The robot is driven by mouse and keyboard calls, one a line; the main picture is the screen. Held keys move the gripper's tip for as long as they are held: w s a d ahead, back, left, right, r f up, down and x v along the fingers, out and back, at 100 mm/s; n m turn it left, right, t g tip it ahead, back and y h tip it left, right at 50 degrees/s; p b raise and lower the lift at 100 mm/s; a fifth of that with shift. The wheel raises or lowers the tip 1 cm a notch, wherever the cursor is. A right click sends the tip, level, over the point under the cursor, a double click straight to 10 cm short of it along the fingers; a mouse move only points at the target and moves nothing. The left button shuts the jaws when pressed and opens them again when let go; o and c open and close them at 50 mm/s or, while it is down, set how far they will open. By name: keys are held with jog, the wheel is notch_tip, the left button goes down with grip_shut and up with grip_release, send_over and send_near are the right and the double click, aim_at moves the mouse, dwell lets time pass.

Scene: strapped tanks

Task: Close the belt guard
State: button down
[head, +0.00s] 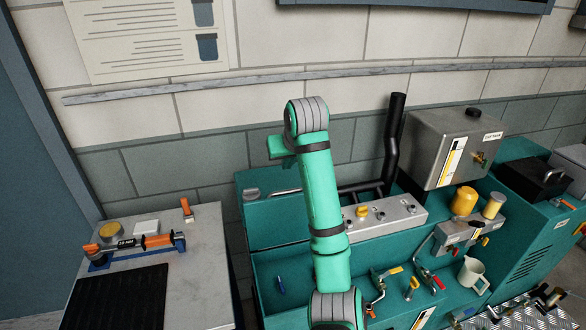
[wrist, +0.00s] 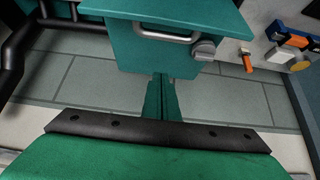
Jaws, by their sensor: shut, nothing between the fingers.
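A teal panel that looks like the belt guard (head: 268,220) is at the left end of the teal machine. A grey bar handle (head: 285,192) and a rounded grey latch or knob (head: 252,193) sit near its wall-side edge. In the wrist view the panel (wrist: 160,58) is at the top, with the handle (wrist: 165,35) across its face and the grey latch (wrist: 204,50) beside it. I cannot tell how far the guard stands open. My gripper (head: 274,147) is shut and empty, above and wall-side of the panel. Its fingers (wrist: 160,80) appear just below the panel's edge in the wrist view, apart from the handle.
A black pipe (head: 394,140) and a grey tank (head: 455,140) rise to the right. A side table (head: 205,265) with a torque wrench (head: 135,243) stands left. The wall is close behind.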

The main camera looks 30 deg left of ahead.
jog(key=x, duration=0.9)
jog(key=shift+s+a, duration=0.1)
jog(key=shift+s+d+f, duration=0.1)
jog(key=shift+d+f, duration=0.15)
jog(key=shift+s+d+f, duration=0.3)
jog(key=shift+s+d, duration=0.4)
jog(key=shift+d, duration=0.2)
jog(key=shift+s+d+f, duration=0.1)
jog(key=shift+s+d, duration=0.3)
jog(key=shift+s, duration=0.05)
